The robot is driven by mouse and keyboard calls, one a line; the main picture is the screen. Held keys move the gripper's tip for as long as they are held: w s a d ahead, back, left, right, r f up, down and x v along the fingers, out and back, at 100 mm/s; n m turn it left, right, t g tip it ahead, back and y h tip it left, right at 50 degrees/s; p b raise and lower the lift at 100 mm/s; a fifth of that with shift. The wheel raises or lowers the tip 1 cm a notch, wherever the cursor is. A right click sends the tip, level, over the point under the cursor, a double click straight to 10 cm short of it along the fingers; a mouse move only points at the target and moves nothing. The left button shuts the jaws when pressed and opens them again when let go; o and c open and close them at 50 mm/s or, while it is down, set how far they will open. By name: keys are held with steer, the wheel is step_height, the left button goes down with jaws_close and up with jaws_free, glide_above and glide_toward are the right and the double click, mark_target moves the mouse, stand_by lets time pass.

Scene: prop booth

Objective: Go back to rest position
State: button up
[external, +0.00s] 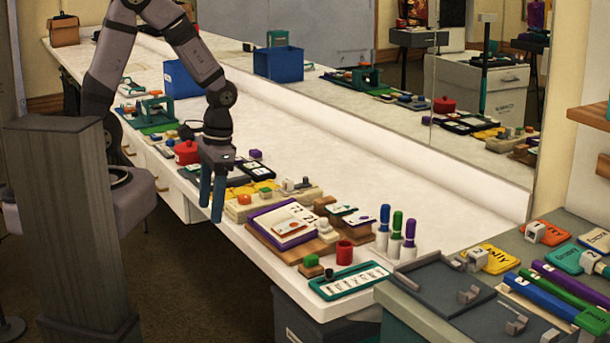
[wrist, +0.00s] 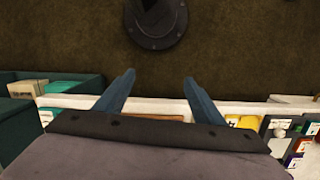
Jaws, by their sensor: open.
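My gripper (external: 212,196) points down at the front edge of the long white counter (external: 330,180), beside the row of small props. Its two blue fingers are apart with nothing between them. In the wrist view my gripper (wrist: 158,82) also shows open and empty, with brown floor beyond the fingertips and a strip of the counter under the fingers. The arm is bent, its elbow high at the top left of the external view.
A purple-edged card board (external: 283,226), a red cup (external: 344,252), a teal strip tray (external: 349,281) and upright markers (external: 396,232) stand along the counter's front. A blue bin (external: 184,80) stands farther back. A mirror lines the back. The counter's middle is clear.

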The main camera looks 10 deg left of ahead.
steer(key=w+a+r+n+t+h, duration=0.1)
steer(key=w+a+r+n, duration=0.15)
steer(key=a+n, duration=0.45)
steer(key=w+a+r+n, duration=0.2)
steer(key=w+a+n, duration=0.15)
steer(key=a, duration=0.65)
step_height(320, 180, down, 44)
steer(key=a+b, duration=0.1)
steer(key=b, duration=4.3)
steer(key=shift+w+a, duration=0.15)
steer(key=shift+a, duration=0.05)
